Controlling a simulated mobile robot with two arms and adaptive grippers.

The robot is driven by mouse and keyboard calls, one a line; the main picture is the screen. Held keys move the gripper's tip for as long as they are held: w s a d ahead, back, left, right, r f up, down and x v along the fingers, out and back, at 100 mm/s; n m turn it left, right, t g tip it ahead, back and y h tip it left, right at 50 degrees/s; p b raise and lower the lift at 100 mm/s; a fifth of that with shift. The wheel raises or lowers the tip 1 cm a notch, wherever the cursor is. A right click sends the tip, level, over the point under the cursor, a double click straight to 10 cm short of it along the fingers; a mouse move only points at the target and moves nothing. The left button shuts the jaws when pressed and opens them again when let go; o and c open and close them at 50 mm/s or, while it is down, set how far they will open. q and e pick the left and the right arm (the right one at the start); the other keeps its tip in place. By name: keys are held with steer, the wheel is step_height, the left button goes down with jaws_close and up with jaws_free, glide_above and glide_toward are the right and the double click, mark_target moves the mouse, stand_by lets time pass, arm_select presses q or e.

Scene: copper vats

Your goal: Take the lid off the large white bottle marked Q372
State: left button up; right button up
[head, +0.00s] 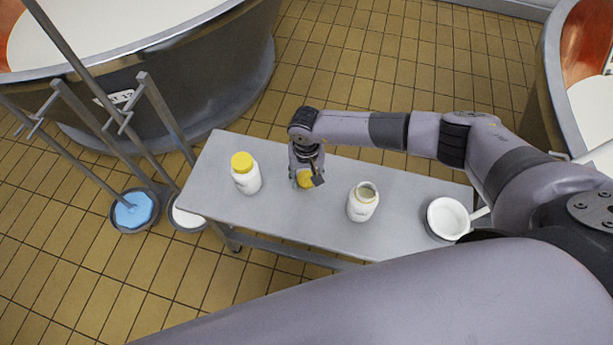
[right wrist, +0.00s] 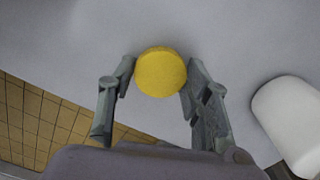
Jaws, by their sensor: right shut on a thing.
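My right gripper (head: 306,180) points down over the metal table and is shut on a round yellow lid (right wrist: 160,72), with a finger on each side of it. The lid also shows under the gripper in the head view (head: 304,179). It is low, at or just above the table top; I cannot tell which. A white bottle (head: 363,204) with an open mouth and no lid stands upright to the right of the gripper. Another white bottle (head: 246,180) with a yellow lid on stands to the left. The bottles' markings are too small to read. My left gripper is not in view.
The metal table (head: 290,222) has free room between the bottles. A white pan (head: 447,218) with a handle is at its right end. A large vat (head: 180,90) stands behind left. A blue-filled container (head: 134,210) is on the floor.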

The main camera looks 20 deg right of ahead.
mark_target(307, 179)
steer(key=shift+f, duration=0.1)
steer(key=o, duration=1.3)
steer(key=shift+r, duration=0.2)
step_height(307, 179, up, 12)
steer(key=shift+s, duration=0.1)
